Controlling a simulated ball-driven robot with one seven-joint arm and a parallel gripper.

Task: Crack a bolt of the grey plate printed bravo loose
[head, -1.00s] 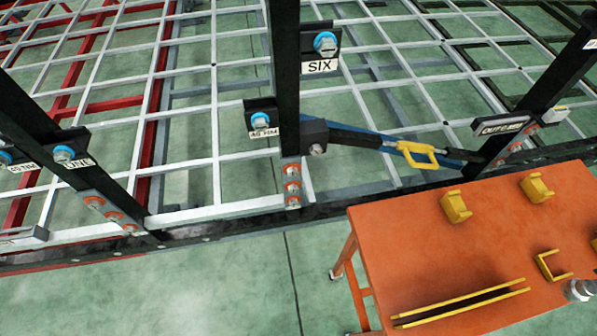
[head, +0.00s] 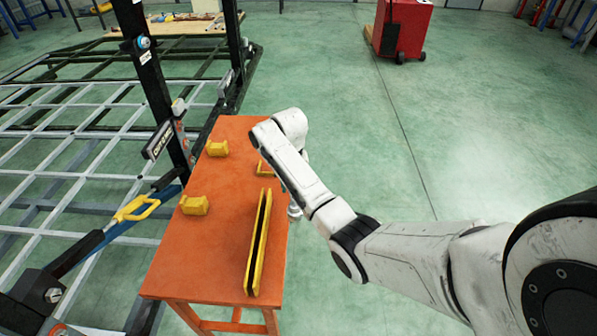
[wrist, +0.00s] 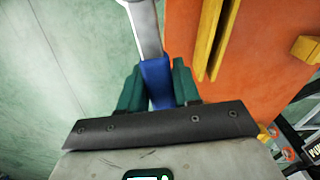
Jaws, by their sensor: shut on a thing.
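My gripper (wrist: 157,82) shows in the wrist view with its two green fingers shut on the blue handle (wrist: 156,76) of a tool. The tool's grey metal shaft (wrist: 144,28) runs up out of the picture, so its far end is hidden there. In the head view my arm reaches over the right edge of the orange table, and the gripper itself is hidden behind the arm. I cannot read the word bravo on any plate in view. One grey plate (head: 158,139) on a dark post carries a label that seems to start with "OUT".
The orange table (head: 225,240) holds yellow brackets (head: 194,205) and a long yellow slotted rack (head: 258,243). The trailer frame with grey grating (head: 40,175) is at left, with a yellow-handled strap tensioner (head: 137,208). A red cabinet (head: 402,30) stands far back. Floor right of the table is clear.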

